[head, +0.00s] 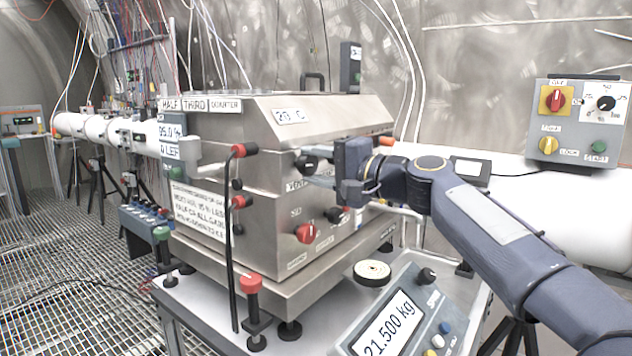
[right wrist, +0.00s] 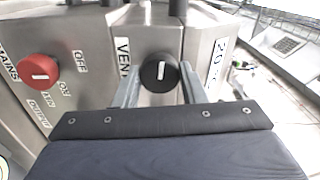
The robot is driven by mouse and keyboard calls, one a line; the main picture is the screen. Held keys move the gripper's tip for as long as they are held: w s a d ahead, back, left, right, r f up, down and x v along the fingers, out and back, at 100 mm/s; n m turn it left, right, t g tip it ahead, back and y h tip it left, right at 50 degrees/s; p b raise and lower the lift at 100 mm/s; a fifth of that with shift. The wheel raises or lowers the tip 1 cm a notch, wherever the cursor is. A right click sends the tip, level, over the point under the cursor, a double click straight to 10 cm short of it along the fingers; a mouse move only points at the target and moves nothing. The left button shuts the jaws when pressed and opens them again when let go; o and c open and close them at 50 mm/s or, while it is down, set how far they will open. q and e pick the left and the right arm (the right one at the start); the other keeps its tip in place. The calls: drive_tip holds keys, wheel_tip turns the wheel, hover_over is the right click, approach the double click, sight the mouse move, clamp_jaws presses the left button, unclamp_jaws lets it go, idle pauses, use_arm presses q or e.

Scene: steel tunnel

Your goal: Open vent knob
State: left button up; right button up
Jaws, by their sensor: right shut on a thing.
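The vent knob (right wrist: 160,73) is a round black knob with a white pointer bar, on the steel box's front face beside a label reading "VEN". In the right wrist view its pointer stands about upright. My right gripper (right wrist: 160,88) has one finger on each side of the knob and is shut on it. In the head view the black knob (head: 306,163) shows at the tips of my right gripper (head: 318,172), which reaches in from the right. My left gripper is not in view.
A red mains knob (right wrist: 40,72) sits left of the vent knob; it also shows in the head view (head: 307,233). A scale display (head: 388,322) and a round pad (head: 372,272) lie in front of the box. A grey control box (head: 577,122) stands at the right.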

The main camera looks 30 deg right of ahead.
drive_tip(key=n+b, duration=0.2)
drive_tip(key=n, duration=0.1)
drive_tip(key=n+b, duration=0.1)
drive_tip(key=shift+f+n, duration=0.25)
drive_tip(key=shift+n, duration=0.05)
drive_tip(key=n+b, duration=0.3)
drive_tip(key=shift+n, duration=0.4)
drive_tip(key=n+b, duration=0.1)
drive_tip(key=n, duration=0.2)
drive_tip(key=shift+b, duration=0.4)
drive_tip(key=shift+r+n+b, duration=0.15)
drive_tip(key=shift+n+b, duration=0.65)
drive_tip(key=shift+n, duration=1.3)
drive_tip(key=o, duration=1)
drive_tip(key=shift+r, duration=0.1)
